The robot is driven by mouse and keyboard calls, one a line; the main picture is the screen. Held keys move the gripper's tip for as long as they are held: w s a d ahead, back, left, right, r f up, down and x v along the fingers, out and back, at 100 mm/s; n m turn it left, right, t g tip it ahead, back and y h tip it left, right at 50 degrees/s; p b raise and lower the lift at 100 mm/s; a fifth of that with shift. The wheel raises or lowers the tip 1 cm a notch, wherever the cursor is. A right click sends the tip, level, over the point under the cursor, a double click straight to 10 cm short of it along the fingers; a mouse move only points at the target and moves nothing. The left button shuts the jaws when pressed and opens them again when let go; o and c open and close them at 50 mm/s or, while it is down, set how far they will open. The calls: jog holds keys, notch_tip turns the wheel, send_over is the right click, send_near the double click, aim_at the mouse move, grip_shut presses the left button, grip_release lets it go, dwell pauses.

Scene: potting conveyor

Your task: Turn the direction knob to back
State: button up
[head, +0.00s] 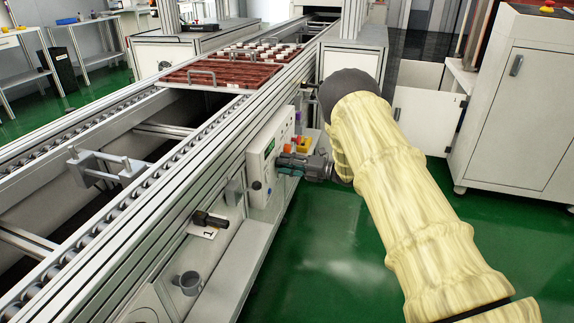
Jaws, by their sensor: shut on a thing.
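A small dark round control (257,185) shows lower on the box, clear of my gripper.
A yellow piece with a red button (303,145) is just behind my gripper. A black and brass fitting (210,220) sticks out from the conveyor's side, with a grey cup (188,283) below. Reddish trays (205,76) lie on the conveyor.

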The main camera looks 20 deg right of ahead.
jog(key=shift+f, duration=0.1)
jog(key=o, duration=1.1)
jog(key=shift+c, duration=0.2)
jog(key=v, duration=1.2)
